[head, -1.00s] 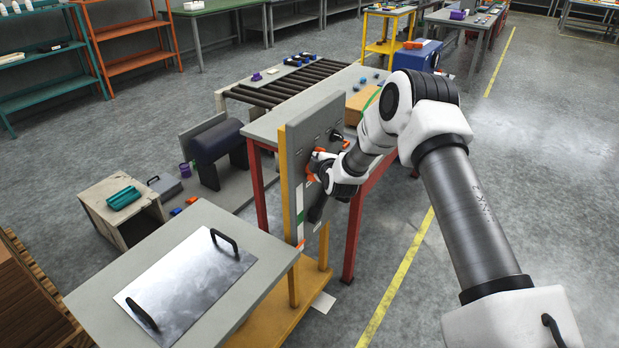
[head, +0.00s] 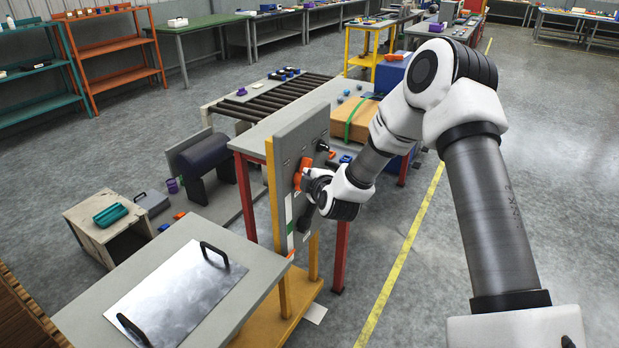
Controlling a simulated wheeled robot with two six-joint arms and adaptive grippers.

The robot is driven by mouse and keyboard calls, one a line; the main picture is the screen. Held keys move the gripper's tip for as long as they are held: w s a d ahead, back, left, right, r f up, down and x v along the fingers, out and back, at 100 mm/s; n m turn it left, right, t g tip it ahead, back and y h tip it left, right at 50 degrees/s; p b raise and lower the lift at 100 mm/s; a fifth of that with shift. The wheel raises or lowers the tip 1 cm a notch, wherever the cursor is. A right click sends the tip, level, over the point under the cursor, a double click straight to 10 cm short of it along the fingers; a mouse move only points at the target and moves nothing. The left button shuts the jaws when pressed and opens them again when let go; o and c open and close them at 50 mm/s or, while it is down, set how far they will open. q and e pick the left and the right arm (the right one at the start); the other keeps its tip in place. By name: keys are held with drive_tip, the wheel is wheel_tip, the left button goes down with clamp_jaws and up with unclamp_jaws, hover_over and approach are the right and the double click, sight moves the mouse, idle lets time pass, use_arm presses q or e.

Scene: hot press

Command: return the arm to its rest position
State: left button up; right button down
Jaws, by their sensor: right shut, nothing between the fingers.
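My right arm reaches in from the lower right, its elbow raised and its forearm slanting down and left. My right gripper (head: 306,218) is small and dark at the front of an upright grey panel (head: 288,153) with a yellow edge. It looks shut and empty. An orange handle (head: 302,173) on the panel is just above and left of the gripper, partly behind the wrist. I cannot tell whether the gripper touches the panel. My left gripper is not in view.
A grey table (head: 85,318) with a handled metal plate (head: 178,291) stands at the lower left. A roller conveyor (head: 275,98) and a cardboard box (head: 350,121) are behind the panel. Open floor (head: 555,190) with a yellow line (head: 403,263) lies to the right.

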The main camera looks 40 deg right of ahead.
drive_tip(key=s+a+f+n+g+y, duration=0.1)
drive_tip(key=s+a+f+g, duration=0.1)
drive_tip(key=s+a+f, duration=0.45)
drive_tip(key=s+a+f+n+g+y, duration=0.1)
drive_tip(key=s+a+f+g, duration=0.2)
drive_tip(key=f, duration=0.7)
drive_tip(key=s+a+f+n+g+y, duration=0.1)
drive_tip(key=s+a+f+y, duration=0.1)
drive_tip(key=s+a+f, duration=0.45)
drive_tip(key=s+a+f+m+g, duration=0.2)
drive_tip(key=s+m, duration=0.5)
drive_tip(key=s, duration=0.4)
drive_tip(key=s+a+f+m+g, duration=0.2)
drive_tip(key=s+f+m+g, duration=0.2)
drive_tip(key=s, duration=0.8)
drive_tip(key=m+g, duration=0.1)
drive_tip(key=m, duration=0.1)
drive_tip(key=shift+s+a+f+m+g+y, duration=0.2)
drive_tip(key=shift+s+m+g+y, duration=0.05)
drive_tip(key=shift+m+g+y, duration=0.15)
